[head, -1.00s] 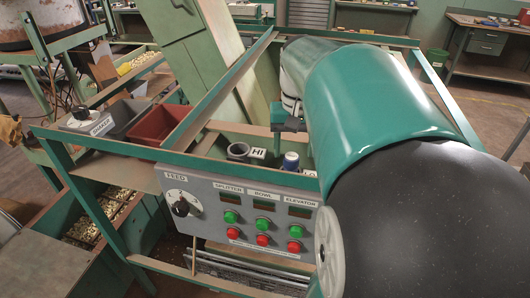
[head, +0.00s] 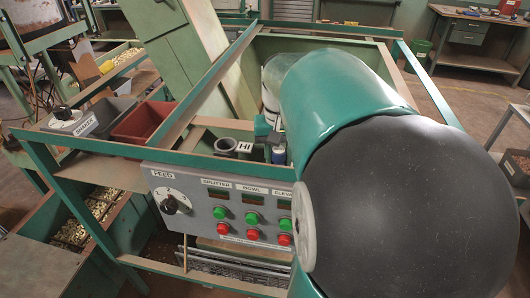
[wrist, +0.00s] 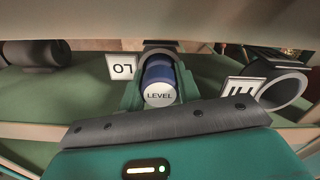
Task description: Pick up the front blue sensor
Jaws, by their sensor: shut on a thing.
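The blue sensor (wrist: 159,72), with a white end marked LEVEL, sits between the green fingers of my gripper (wrist: 158,84) in the wrist view. The fingers are shut on it, one on each side. My gripper (head: 264,127) is mostly hidden there behind my arm. The LO label (wrist: 122,67) is beside the sensor in the wrist view. I cannot tell whether the sensor is clear of its holder.
An empty dark round holder (head: 226,146) stands by the HI label. The control panel (head: 215,205) with knob and buttons is in front. Green frame rails (head: 215,166) surround the opening. A red bin (head: 144,121) and grey bin (head: 108,115) are at left.

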